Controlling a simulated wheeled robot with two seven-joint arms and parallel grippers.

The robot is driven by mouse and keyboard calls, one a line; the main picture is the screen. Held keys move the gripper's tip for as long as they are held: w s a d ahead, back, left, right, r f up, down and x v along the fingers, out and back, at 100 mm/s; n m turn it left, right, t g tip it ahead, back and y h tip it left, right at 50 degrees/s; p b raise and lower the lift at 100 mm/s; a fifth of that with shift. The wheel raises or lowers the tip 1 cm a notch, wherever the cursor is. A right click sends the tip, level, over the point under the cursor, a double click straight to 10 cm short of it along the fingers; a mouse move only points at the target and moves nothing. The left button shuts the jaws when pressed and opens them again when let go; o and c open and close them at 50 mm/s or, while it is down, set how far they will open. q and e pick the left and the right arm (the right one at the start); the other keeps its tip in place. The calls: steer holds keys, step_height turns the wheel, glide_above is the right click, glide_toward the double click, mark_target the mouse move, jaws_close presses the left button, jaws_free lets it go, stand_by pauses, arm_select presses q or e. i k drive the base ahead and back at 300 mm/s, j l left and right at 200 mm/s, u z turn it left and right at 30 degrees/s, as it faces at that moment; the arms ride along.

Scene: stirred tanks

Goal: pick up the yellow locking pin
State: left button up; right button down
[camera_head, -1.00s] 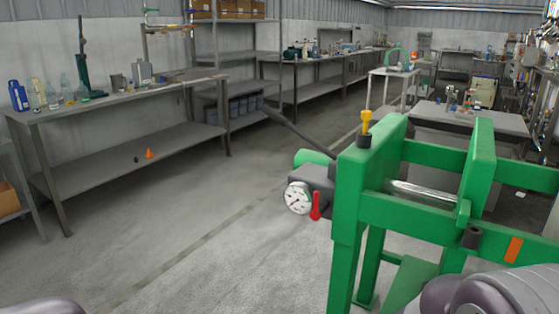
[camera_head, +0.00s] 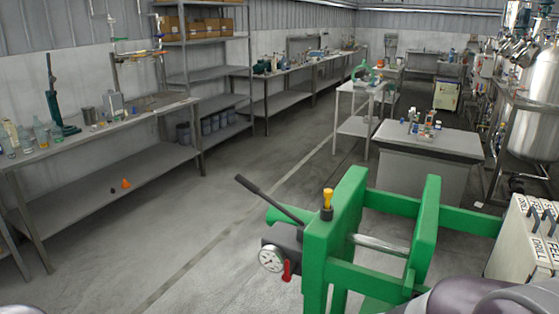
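The frame carries a round white gauge (camera_head: 271,258), a red lever (camera_head: 287,271), a long dark handle (camera_head: 262,196) and a shiny metal rod (camera_head: 380,244). Neither gripper's fingers are in view, and nothing of mine touches the pin.
A grey cabinet table (camera_head: 430,145) with small items stands behind the frame. A long steel bench (camera_head: 100,130) runs along the left wall. The floor left of the frame is clear.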

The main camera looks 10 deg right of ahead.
mark_target(327, 193)
steer(key=z, duration=1.95)
steer(key=u, duration=1.4)
steer(key=z, duration=0.65)
steer(key=i+j+z, duration=0.1)
steer(key=j+z, duration=0.55)
steer(key=z, duration=0.25)
steer(key=j+z, duration=0.75)
steer(key=z, duration=0.2)
